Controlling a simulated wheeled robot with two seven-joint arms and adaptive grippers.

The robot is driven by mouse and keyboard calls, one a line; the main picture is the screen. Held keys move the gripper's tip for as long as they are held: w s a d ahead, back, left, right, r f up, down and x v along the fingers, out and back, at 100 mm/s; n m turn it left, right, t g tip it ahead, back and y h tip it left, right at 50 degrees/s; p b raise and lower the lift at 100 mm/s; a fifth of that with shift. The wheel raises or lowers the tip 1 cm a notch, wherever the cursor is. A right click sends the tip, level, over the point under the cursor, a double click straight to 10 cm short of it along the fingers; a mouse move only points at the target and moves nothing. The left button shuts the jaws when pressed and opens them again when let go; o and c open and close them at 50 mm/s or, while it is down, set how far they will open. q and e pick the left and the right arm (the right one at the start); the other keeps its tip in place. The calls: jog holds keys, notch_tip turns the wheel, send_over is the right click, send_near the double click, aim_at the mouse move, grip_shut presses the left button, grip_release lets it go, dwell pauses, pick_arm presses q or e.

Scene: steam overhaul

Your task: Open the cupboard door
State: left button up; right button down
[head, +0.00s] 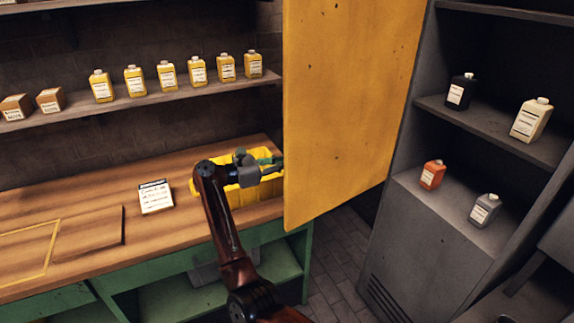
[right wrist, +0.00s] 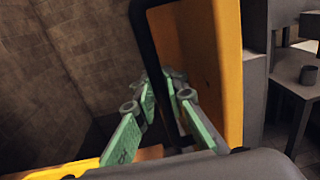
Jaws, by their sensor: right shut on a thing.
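The yellow cupboard door (head: 345,105) stands swung out from the grey cupboard (head: 435,215), whose shelves are exposed at the right of the head view. My right gripper (head: 274,164) is at the door's left edge, its tips partly hidden there. In the right wrist view, the green fingers of this gripper (right wrist: 170,84) are shut around the dark bar handle (right wrist: 146,42), beside the yellow door face (right wrist: 203,50). The handle is hidden in the head view. My left gripper is not in view.
A wooden workbench (head: 100,185) with a yellow bin (head: 231,196) and a white labelled card (head: 155,196) lies left of the door. Several yellow bottles stand on the wall shelf (head: 140,103). Bottles, including an orange one (head: 432,174), stand inside the cupboard. Tiled floor (head: 335,275) shows below the door.

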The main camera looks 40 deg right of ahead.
jog(key=shift+w+r, duration=0.1)
dwell(0.3)
jog(key=c, duration=2.3)
grip_release()
jog(key=shift+o, duration=0.2)
jog(key=shift+a, duration=0.1)
jog(key=shift+w+a, duration=0.1)
jog(key=shift+a, duration=0.1)
jog(key=v, duration=1.1)
jog(key=shift+a, duration=0.3)
